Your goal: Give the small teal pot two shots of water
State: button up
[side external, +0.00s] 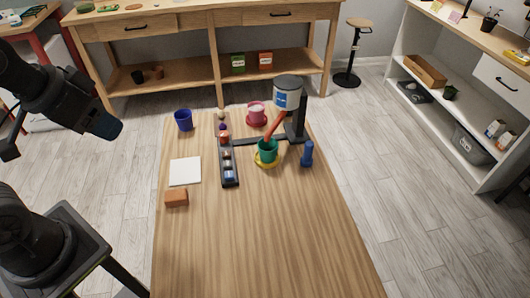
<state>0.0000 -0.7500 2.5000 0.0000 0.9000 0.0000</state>
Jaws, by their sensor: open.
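A small teal pot (267,146) stands on a yellow saucer (267,164) on the wooden table. Above it a dispenser with a white and blue tank (287,94) is held on a dark stand (297,128). An orange spout (274,128) slants from the tank down to the pot's mouth. Any water in the pot is too small to make out. A dark strip (229,172) with several small coloured parts lies left of the pot. My gripper (9,148) is at the left edge, off the table, apart from all these things; it is open and looks empty.
A blue pot (183,121), a pink pot (256,112) on a red saucer (256,122), a small purple item (222,127) and a blue bottle (306,154) stand around. A white square (185,171) and a brown block (177,198) lie left. The table's near part (265,245) is clear.

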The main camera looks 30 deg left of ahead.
jog(key=shift+c, duration=0.4)
grip_shut()
dwell(0.4)
dwell(1.2)
